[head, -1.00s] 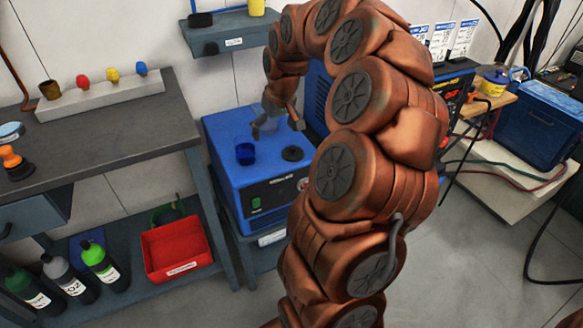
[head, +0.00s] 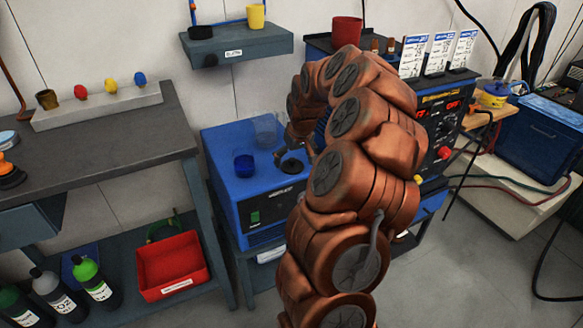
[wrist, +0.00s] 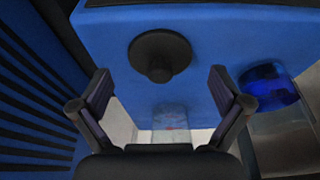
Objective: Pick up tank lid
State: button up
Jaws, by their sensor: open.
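The tank lid, a round black disc with a knob, lies on top of the blue box in the head view (head: 292,167). In the wrist view the lid (wrist: 150,45) is just beyond and between my fingertips, not touched by them. My gripper (wrist: 162,88) is open and empty. In the head view my gripper (head: 294,150) is just above and behind the lid, partly hidden by my arm. The blue box (head: 225,190) carries the lid.
A dark blue round cup-like part (head: 244,166) sits on the box left of the lid, with a clear cylinder (head: 265,129) behind it. The slotted blue side of a machine (wrist: 35,100) is close on the left in the wrist view. A wall shelf (head: 235,45) hangs above.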

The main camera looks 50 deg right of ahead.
jog(key=shift+w+f, duration=0.15)
jog(key=shift+f, duration=0.4)
jog(key=shift+c, duration=0.2)
jog(key=c, duration=1.3)
jog(key=shift+a+f, duration=0.1)
jog(key=c, duration=0.4)
